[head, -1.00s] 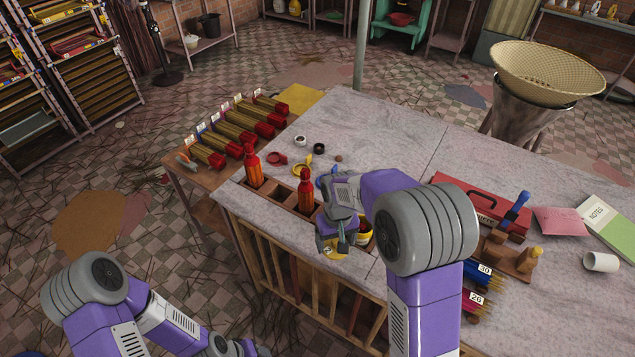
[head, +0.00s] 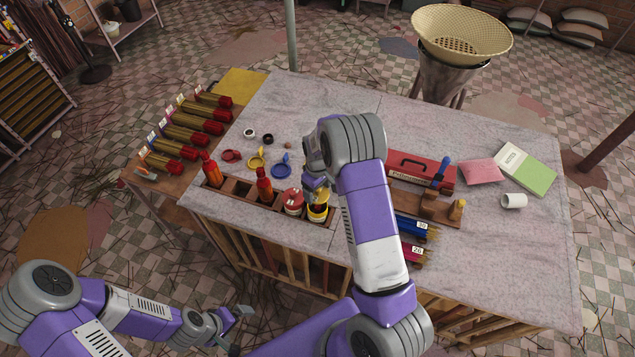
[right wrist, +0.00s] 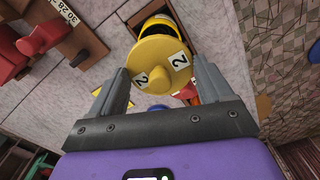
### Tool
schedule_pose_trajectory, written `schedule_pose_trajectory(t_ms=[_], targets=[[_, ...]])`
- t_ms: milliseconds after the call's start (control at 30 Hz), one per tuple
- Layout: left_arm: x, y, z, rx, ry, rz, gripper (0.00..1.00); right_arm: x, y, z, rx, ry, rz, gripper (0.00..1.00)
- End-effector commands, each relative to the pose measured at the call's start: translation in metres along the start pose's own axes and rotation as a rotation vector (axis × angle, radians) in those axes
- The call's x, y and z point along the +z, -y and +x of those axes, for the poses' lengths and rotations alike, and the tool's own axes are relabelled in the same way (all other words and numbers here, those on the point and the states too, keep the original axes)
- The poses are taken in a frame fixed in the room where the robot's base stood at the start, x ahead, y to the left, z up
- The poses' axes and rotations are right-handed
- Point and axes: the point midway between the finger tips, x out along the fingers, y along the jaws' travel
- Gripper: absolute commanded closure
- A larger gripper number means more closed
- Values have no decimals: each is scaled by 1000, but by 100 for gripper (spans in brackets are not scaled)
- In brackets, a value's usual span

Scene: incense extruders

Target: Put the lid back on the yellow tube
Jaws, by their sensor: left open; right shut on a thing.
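The yellow tube (head: 318,214) stands in the wooden rack at the table's front edge, dark inside its open top. It also shows at the top of the right wrist view (right wrist: 152,22). My right gripper (right wrist: 162,72) is shut on the yellow lid (right wrist: 152,62), a round disc with a knob and "2" labels. In that view the lid is just in front of the tube's mouth, tilted; I cannot tell if they touch. In the head view my right gripper (head: 314,182) is above the tube, and its arm partly hides it. My left gripper (head: 236,318) is open, low in front of the table.
Red, yellow (head: 257,161) and blue (head: 282,168) pieces lie behind. A red toolbox (head: 420,172) is to the right. The table's back middle is clear.

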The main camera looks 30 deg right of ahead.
Motion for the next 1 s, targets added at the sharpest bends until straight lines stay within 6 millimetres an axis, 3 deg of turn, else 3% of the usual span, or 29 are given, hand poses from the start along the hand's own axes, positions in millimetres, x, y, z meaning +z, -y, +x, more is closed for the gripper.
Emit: schedule_pose_trajectory(t_ms=[267, 733, 1000], targets=[[0, 3, 7, 0, 1, -1, 0, 0, 0, 13, 0, 1, -2, 53], [-1, 13, 35, 0, 0, 0, 0, 0, 0, 58, -1, 0, 0, 53], [-2, 15, 40, 0, 0, 0, 0, 0, 0, 65, 0, 0, 0, 53]])
